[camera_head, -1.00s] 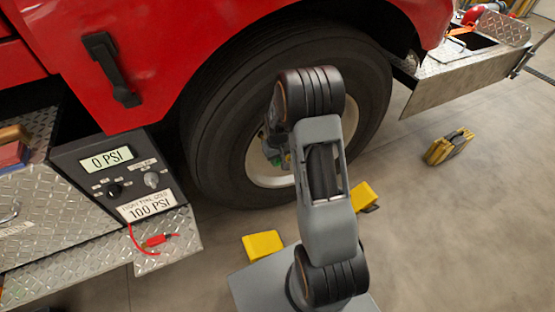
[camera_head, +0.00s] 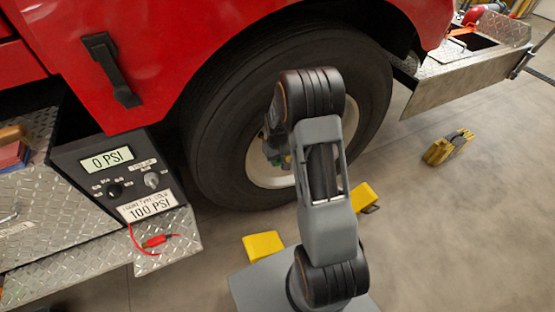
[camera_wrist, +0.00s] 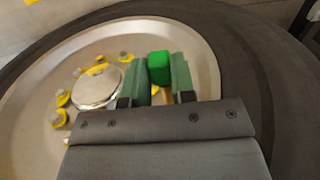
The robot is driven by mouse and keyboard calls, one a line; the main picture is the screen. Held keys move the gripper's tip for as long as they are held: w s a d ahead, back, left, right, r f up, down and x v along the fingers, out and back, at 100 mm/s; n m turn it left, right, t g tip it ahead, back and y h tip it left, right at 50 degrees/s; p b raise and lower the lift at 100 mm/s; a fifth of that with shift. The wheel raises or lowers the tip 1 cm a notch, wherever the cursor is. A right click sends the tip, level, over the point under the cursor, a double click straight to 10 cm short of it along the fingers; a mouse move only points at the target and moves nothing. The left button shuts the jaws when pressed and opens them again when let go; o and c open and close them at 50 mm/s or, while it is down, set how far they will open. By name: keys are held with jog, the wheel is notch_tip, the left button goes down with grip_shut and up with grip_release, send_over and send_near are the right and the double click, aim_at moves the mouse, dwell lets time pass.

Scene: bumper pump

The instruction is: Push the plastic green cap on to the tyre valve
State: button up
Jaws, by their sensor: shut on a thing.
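My gripper (camera_wrist: 160,80) reaches in front of the wheel's pale rim in the wrist view. Its two green fingers are shut on the bright green cap (camera_wrist: 159,66), which stands between the fingertips. A small tan piece shows just below the cap between the fingers; I cannot tell whether it is the tyre valve. The black tyre (camera_head: 225,130) surrounds the cream rim (camera_head: 262,172). In the head view my arm hides most of the gripper and the cap.
The wheel has a silver hub (camera_wrist: 97,87) and several yellow-marked lug nuts. Yellow wheel chocks (camera_head: 262,246) sit on the floor by the tyre. A panel reading 0 PSI (camera_head: 107,159) stands at left, with a red-ended hose (camera_head: 158,241) on the step. Floor at right is mostly clear.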

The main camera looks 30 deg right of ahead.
jog(key=shift+w, duration=0.3)
jog(key=o, duration=1)
jog(key=shift+c, duration=0.2)
notch_tip(320, 180, up, 14)
jog(key=p, duration=0.2)
jog(key=s+a+r+t+p, duration=0.1)
jog(key=s+a+r+p, duration=0.4)
jog(key=s+r, duration=0.4)
jog(key=s+a+r+t+p, duration=0.2)
jog(key=s+a+r+p, duration=0.3)
jog(key=s+r, duration=0.5)
notch_tip(320, 180, up, 3)
jog(key=shift+r+t+p, duration=0.15)
jog(key=shift+t+p, duration=0.15)
jog(key=shift+p, duration=0.6)
